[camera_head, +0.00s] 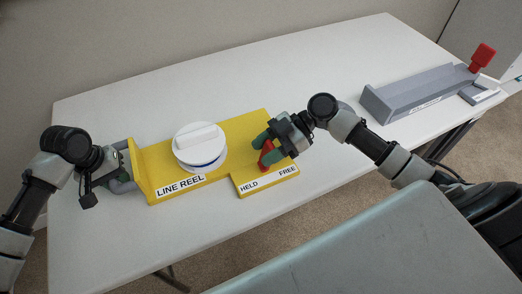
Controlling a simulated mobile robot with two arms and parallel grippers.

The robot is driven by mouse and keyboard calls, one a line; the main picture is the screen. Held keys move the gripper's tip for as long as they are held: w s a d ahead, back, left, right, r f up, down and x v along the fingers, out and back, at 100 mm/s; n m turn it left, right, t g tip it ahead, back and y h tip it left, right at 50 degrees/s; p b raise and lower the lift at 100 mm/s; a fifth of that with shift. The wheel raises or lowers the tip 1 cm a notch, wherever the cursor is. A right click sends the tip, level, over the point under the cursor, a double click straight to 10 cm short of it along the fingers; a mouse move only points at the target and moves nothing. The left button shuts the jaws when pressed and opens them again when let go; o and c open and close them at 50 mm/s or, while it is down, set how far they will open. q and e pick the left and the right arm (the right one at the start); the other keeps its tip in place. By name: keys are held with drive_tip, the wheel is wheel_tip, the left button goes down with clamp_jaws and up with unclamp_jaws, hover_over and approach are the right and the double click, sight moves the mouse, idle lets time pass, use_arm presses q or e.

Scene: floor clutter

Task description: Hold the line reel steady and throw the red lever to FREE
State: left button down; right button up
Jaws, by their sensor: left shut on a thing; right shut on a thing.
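The line reel, a yellow base (222,183) with a white drum (198,146), sits on the white table. Its front edge carries the labels LINE REEL, HELD and FREE. My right gripper (267,150) is shut on the red lever (266,155) at the base's right part. The lever is partly hidden by the fingers. It appears between the HELD and FREE labels; its exact setting cannot be told.
A grey tray (420,95) lies at the table's right end, with a red-topped thing (482,56) by its far end. The white table (300,75) is clear behind the reel. A grey-green surface (360,245) fills the lower right foreground.

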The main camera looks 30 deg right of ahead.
drive_tip(key=shift+d+f+y, duration=0.1)
drive_tip(key=shift+d+y, duration=0.3)
drive_tip(key=shift+y, duration=0.3)
drive_tip(key=o, duration=1.3)
drive_tip(key=v, duration=1.2)
drive_tip(key=shift+d, duration=0.1)
